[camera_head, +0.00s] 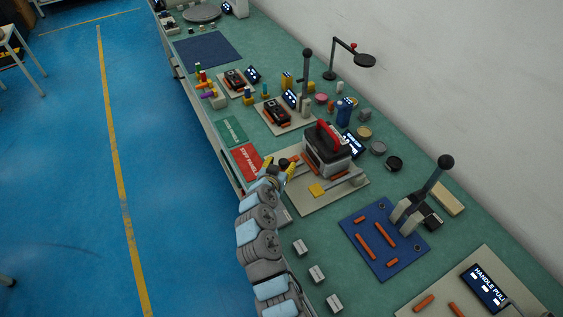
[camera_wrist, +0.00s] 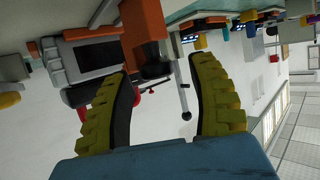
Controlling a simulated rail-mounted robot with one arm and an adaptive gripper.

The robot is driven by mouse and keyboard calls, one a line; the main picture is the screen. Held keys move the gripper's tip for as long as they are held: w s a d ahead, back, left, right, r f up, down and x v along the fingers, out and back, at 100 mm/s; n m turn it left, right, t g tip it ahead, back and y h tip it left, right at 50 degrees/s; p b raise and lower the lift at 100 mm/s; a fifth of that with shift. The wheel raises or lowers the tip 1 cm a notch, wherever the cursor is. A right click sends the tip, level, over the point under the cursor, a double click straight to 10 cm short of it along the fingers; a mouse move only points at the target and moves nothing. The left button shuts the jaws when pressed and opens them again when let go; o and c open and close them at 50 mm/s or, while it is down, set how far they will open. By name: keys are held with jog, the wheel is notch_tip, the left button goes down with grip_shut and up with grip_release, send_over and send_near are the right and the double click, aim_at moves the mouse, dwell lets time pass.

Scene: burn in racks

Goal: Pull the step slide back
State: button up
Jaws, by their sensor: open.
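In the wrist view my gripper (camera_wrist: 158,70) is open, and a dark knob (camera_wrist: 151,66) below an orange part (camera_wrist: 142,20) shows between the fingertips. I cannot tell whether they touch it.
A red card (camera_head: 247,162) and a green card (camera_head: 231,131) lie left of the plate. A blue plate (camera_head: 385,240) with an upright lever (camera_head: 432,180) stands to the right. Several small grey blocks (camera_head: 317,274) line the bench's front edge near my arm.

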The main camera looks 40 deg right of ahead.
jog(key=v, duration=1)
jog(key=shift+a, duration=0.2)
jog(key=shift+r, duration=0.15)
